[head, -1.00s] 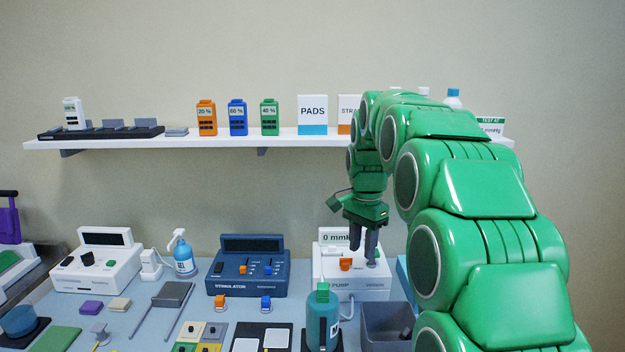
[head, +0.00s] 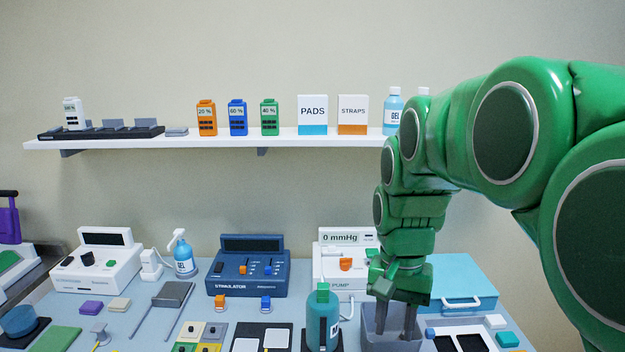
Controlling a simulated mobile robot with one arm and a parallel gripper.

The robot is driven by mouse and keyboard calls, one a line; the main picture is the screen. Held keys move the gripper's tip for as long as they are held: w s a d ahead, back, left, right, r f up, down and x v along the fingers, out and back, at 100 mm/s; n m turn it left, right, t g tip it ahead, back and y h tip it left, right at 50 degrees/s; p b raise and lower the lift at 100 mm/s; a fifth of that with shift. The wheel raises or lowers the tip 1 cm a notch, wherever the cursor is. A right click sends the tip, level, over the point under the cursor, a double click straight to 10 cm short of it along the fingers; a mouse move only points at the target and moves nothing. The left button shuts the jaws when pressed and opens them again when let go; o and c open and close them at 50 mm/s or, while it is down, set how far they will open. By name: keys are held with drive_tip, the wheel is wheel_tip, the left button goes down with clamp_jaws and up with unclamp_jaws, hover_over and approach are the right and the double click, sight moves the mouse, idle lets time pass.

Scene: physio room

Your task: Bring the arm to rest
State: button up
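My arm (head: 500,130) is green and segmented and fills the right side of the head view. It bends over and comes down, so my gripper (head: 396,320) points downward at the front right of the table. Its two dark fingers stand apart with a gap between them, and nothing shows in the gap. In the picture the fingertips overlap the grey open bin (head: 372,318); I cannot tell whether they are inside it or in front of it.
The white pump (head: 330,262), green-topped bottle (head: 323,325) and blue case (head: 462,275) are close around my gripper. The blue stimulator (head: 248,268) stands further left. A white shelf (head: 215,144) with bottles and boxes hangs behind. Free wall shows between shelf and table.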

drive_tip(key=s+f+n, duration=0.2)
drive_tip(key=s+f, duration=0.1)
drive_tip(key=s, duration=0.7)
drive_tip(key=s+d+f+n, duration=0.1)
drive_tip(key=s+f+n, duration=0.1)
drive_tip(key=s, duration=0.8)
drive_tip(key=shift+d+f, duration=0.2)
drive_tip(key=shift+f, duration=0.65)
drive_tip(key=w+a+r+m, duration=0.1)
drive_tip(key=w+r+m, duration=0.3)
drive_tip(key=w, duration=1.3)
drive_tip(key=w+a+r+m, duration=0.1)
drive_tip(key=w+r+m, duration=0.25)
drive_tip(key=w, duration=1.35)
drive_tip(key=shift+w+a+f+m+t, duration=0.4)
drive_tip(key=shift+w+f+m, duration=1)
drive_tip(key=shift+w, duration=3.1)
drive_tip(key=shift+w+a+f+m+t, duration=0.1)
drive_tip(key=shift+w+a+f+m, duration=0.9)
drive_tip(key=shift+w, duration=3.5)
drive_tip(key=shift+w+a+f+m+t, duration=0.15)
drive_tip(key=shift+w+f+m, duration=1.65)
drive_tip(key=shift+w, duration=2.7)
